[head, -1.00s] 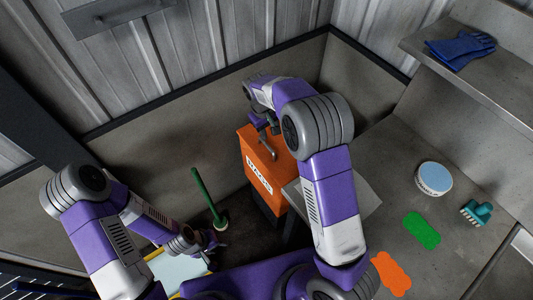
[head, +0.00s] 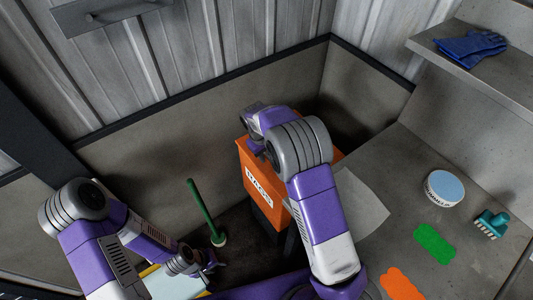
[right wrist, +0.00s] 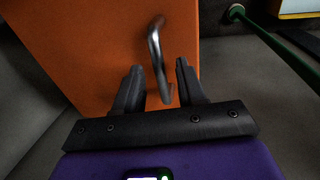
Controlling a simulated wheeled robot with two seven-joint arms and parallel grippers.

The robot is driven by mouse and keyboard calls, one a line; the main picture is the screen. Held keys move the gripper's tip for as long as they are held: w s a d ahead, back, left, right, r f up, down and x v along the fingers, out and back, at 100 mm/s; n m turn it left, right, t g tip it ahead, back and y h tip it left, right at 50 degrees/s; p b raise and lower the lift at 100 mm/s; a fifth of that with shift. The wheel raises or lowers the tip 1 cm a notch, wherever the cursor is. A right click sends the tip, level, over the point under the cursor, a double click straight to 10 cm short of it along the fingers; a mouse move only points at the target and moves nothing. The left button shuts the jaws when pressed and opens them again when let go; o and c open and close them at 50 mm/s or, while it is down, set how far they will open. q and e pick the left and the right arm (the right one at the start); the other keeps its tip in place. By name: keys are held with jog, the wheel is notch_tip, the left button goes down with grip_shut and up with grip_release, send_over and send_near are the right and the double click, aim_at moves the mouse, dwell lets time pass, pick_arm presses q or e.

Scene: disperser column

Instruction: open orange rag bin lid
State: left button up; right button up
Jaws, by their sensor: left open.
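The orange rag bin (head: 259,188) with a white "RAGS" label stands on the floor beside the bench; my right arm covers part of its top. In the right wrist view its orange lid (right wrist: 95,45) fills the upper left, with a bent metal handle (right wrist: 155,45) on it. My right gripper (right wrist: 159,67) is open, with the handle's lower end between its fingers and gaps beside it. In the head view this gripper is hidden behind my arm. My left gripper (head: 209,262) is open and low at the left, away from the bin.
The grey bench (head: 390,205) at right bears a round white tub (head: 444,188), a teal brush (head: 491,224), and green (head: 434,243) and orange (head: 402,284) patches. Blue gloves (head: 470,47) lie on a shelf. Walls close off the back.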

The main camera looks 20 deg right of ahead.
jog(key=shift+c, duration=0.3)
grip_shut()
jog(key=shift+r, duration=0.15)
